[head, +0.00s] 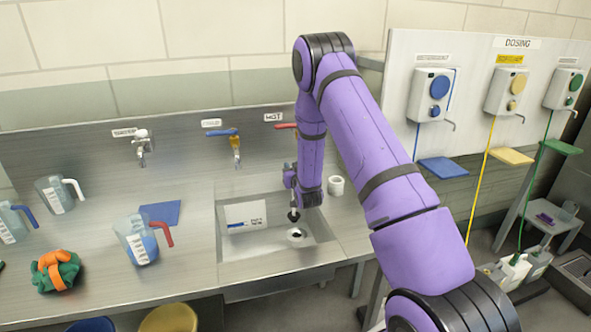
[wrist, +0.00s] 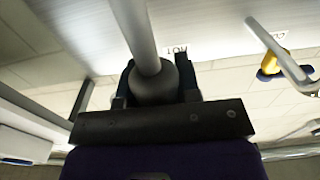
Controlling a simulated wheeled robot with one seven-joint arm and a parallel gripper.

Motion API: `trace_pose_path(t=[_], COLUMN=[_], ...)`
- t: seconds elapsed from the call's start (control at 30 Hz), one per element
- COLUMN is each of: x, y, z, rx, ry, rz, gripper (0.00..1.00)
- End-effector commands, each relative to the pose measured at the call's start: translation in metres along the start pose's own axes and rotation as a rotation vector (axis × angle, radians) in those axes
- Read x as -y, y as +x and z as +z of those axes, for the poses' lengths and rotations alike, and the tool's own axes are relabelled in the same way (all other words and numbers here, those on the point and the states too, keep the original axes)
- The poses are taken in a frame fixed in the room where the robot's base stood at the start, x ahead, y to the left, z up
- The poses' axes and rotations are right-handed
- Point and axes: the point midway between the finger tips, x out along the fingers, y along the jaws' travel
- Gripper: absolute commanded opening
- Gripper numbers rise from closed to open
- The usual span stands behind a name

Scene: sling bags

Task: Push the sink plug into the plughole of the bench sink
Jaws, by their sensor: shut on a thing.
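The dark sink plug (head: 293,215) hangs below my gripper (head: 291,190), which is shut on its upper part, over the basin of the bench sink (head: 262,262). The plughole (head: 297,234) is a pale ring with a dark centre on the basin floor. The plug appears just above and slightly left of it, apart from it. In the wrist view a grey rod with a thicker rounded end (wrist: 153,82) shows at my jaws; I cannot tell whether it is the plug's stem or a tap. The plug's underside and the plughole are not visible there.
A white sign (head: 245,215) stands at the basin's left. A white cup (head: 336,186) is right of my gripper. The cold tap (head: 236,150) is behind, left of my arm, and the red hot-tap handle (head: 285,126) is close beside it. A jug (head: 138,245) stands left.

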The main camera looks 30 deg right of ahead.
Motion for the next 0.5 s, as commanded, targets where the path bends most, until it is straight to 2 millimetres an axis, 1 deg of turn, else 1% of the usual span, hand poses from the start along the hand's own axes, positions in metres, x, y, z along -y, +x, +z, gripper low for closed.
trace_pose_path(t=[0.03,0.13,0.5], x=[-0.0068,-0.0122,-0.0122], y=[0.0011,0.0021,0.0012], z=[0.0026,0.0043,0.0046], rx=[0.001,0.000,0.000], ry=[-0.001,-0.002,-0.002], rz=[0.007,0.012,0.012], gripper=[0.00,0.00,0.00])
